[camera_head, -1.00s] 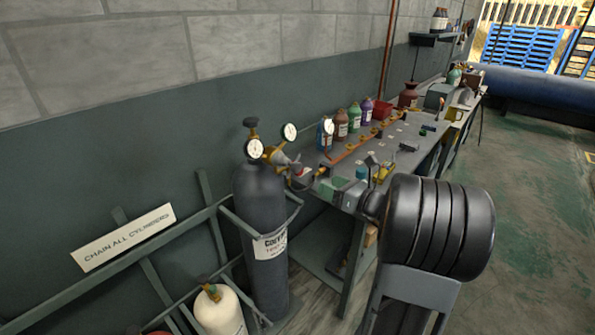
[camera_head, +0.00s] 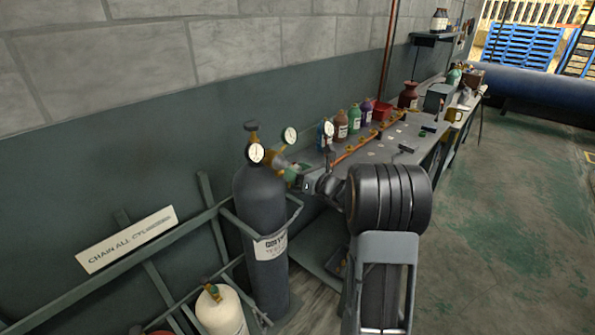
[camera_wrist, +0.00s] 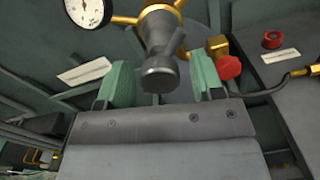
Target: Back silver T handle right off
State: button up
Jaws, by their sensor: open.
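The silver T handle (camera_wrist: 160,62) fills the upper middle of the wrist view, its rounded end pointing toward me. It is mounted on a brass regulator body (camera_wrist: 158,10), which sits on top of the dark grey cylinder (camera_head: 262,220). My gripper (camera_wrist: 162,84) is open, with one green finger pad on each side of the handle. Gaps show between the pads and the handle. In the head view my gripper (camera_head: 296,178) is at the right of the regulator (camera_head: 274,160), and the handle is largely hidden there.
Two white gauges stand by the regulator, one at the front (camera_head: 255,152) and one behind (camera_head: 290,134). A red knob (camera_wrist: 228,67) is close to the right finger. The workbench (camera_head: 385,150) with several bottles is to the right. A white cylinder (camera_head: 219,312) stands in the rack.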

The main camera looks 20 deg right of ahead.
jog(key=shift+c, duration=0.2)
jog(key=c, duration=0.9)
jog(key=shift+f+b, duration=0.15)
jog(key=shift+b, duration=0.4)
